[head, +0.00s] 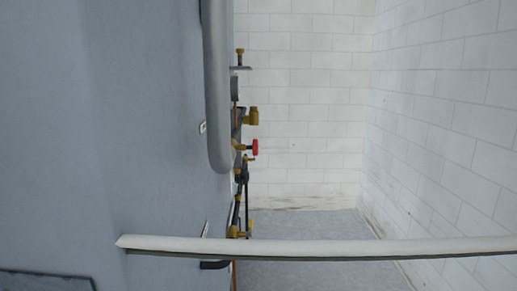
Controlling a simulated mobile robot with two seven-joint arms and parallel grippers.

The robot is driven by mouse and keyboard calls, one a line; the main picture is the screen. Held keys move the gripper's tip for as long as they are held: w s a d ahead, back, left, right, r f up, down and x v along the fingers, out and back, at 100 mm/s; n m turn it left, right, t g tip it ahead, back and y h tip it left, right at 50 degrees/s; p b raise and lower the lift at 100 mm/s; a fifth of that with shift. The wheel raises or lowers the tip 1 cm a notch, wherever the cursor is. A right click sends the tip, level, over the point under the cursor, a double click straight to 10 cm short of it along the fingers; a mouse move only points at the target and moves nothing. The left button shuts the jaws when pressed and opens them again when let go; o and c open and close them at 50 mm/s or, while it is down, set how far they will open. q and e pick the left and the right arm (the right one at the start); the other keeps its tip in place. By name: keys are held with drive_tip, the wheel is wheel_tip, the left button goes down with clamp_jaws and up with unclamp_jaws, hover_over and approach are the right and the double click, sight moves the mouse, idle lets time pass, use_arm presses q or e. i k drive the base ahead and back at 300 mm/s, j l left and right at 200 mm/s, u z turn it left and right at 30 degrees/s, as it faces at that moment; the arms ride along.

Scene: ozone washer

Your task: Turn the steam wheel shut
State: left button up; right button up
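A small red wheel (255,147) sits on a brass valve fitting (240,146) in the middle of the head view. It is seen edge-on, on the side of a large grey-blue body. I cannot tell how far it is turned, or whether it is the steam wheel. Neither of my grippers is in view.
A thick grey pipe (216,90) runs down the grey-blue body (140,120). Brass fittings (252,116) and thin pipes line its edge. A long pale bar (320,246) crosses low in front. White block walls (440,120) stand behind and right; grey floor (310,222) between looks clear.

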sight(254, 147)
drive_tip(key=k, duration=0.55)
drive_tip(key=u, duration=1.15)
drive_tip(key=i+l, duration=0.15)
drive_tip(key=l, duration=0.2)
drive_tip(key=i+l, duration=0.1)
drive_tip(key=l, duration=0.25)
drive_tip(key=i+l, duration=0.15)
drive_tip(key=l, duration=0.25)
drive_tip(key=i+l, duration=0.15)
drive_tip(key=l, duration=0.2)
drive_tip(key=i+l, duration=0.15)
drive_tip(key=l, duration=0.2)
drive_tip(key=i+l, duration=0.1)
drive_tip(key=l, duration=0.25)
drive_tip(key=i+l, duration=0.15)
drive_tip(key=l, duration=0.25)
